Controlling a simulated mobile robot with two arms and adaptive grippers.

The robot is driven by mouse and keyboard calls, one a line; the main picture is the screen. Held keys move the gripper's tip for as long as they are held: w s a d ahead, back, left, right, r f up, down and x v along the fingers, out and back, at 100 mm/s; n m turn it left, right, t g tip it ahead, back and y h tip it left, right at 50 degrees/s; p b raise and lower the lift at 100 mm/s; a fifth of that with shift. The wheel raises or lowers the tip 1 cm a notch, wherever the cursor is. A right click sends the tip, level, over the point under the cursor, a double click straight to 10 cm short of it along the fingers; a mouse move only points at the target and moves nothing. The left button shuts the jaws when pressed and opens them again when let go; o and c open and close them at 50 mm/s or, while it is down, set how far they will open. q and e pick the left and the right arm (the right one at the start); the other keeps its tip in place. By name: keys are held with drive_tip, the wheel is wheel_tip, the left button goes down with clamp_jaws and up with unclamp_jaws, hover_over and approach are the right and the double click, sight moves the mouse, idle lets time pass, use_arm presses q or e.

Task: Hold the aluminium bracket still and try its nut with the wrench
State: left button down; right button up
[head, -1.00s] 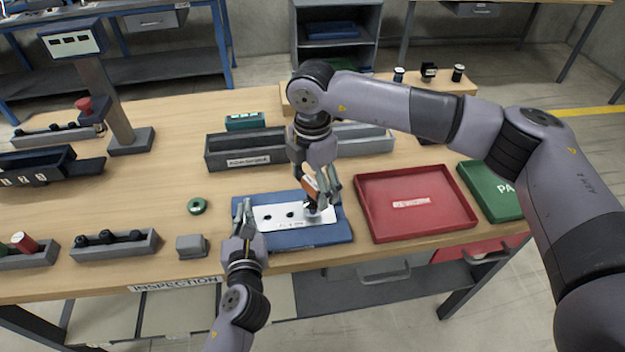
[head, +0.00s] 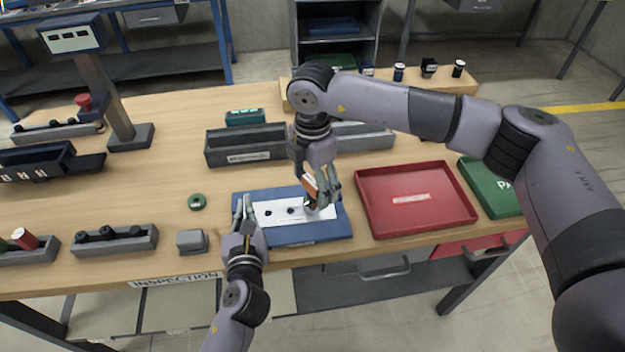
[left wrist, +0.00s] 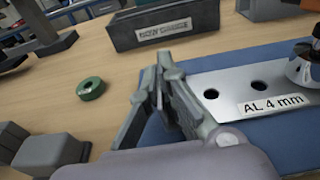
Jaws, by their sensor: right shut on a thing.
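The aluminium bracket (head: 275,213) is a flat pale plate with dark holes, lying on a blue mat (head: 300,236). In the left wrist view the plate (left wrist: 232,87) reads "AL 4 mm". My left gripper (head: 243,205) is at the plate's left end, its fingers close together; whether they touch the plate is unclear. My right gripper (head: 320,195) is shut on the wrench (head: 310,187), of which an orange part shows, above the plate's right end. A silvery round piece (left wrist: 303,66) sits at that end; the nut itself is not clearly distinguishable.
A red tray (head: 415,222) and a green tray (head: 492,190) are to the right. Behind the mat is a grey bin (head: 247,157). A green ring (head: 197,201) and a small grey block (head: 192,242) lie left of it.

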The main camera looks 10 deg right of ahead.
drive_tip(key=shift+m, duration=1)
drive_tip(key=shift+m, duration=1.1)
drive_tip(key=shift+m, duration=1.2)
drive_tip(key=shift+r, duration=0.15)
drive_tip(key=shift+r, duration=2.35)
